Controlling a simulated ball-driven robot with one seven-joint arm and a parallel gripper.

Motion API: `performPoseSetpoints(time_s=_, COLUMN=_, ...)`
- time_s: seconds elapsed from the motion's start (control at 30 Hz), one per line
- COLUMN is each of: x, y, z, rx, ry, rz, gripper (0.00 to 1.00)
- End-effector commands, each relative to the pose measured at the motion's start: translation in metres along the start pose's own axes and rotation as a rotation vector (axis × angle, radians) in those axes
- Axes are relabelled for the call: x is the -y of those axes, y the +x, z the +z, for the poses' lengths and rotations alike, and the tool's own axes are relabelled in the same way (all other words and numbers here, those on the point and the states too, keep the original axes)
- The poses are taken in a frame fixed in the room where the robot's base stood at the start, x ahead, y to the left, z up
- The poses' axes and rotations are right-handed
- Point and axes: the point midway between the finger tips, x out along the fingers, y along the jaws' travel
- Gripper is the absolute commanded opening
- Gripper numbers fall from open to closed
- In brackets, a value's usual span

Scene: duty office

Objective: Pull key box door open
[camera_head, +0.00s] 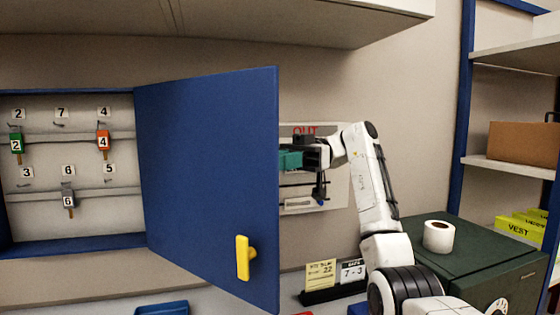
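The blue key box door (205,170) stands swung wide open, hinged on the right side of the key box (70,241). A yellow handle (243,258) sits low near the door's free edge. Inside the box, a green tag (15,143), an orange tag (103,141) and a grey tag (68,197) hang on numbered hooks. My gripper (290,160) is just right of the door's free edge, apart from the handle and above it. The door may hide part of the fingers, so I cannot tell whether they are open or shut.
A dark green cabinet (470,262) with a white roll (438,237) stands at the right. Shelves there hold a brown case (525,142) and yellow vest boxes (520,228). A sign stand (336,291) and a blue tray (162,308) are below. An overhead cabinet (300,18) spans the top.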

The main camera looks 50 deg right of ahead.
Motion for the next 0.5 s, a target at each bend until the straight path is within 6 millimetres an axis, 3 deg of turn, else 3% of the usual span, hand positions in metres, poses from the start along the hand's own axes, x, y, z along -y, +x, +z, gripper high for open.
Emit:
performPoseSetpoints(time_s=0.03, x=-0.0078, y=0.0073, z=-0.0012, rx=-0.006, ry=0.013, rz=0.005, gripper=0.23)
performPoseSetpoints(time_s=0.2, x=-0.0073, y=0.0065, z=-0.0006, rx=-0.006, ry=0.013, rz=0.006, gripper=0.37)
performPoseSetpoints(time_s=0.5, x=-0.0063, y=0.0052, z=0.0005, rx=-0.007, ry=0.012, rz=0.006, gripper=0.37)
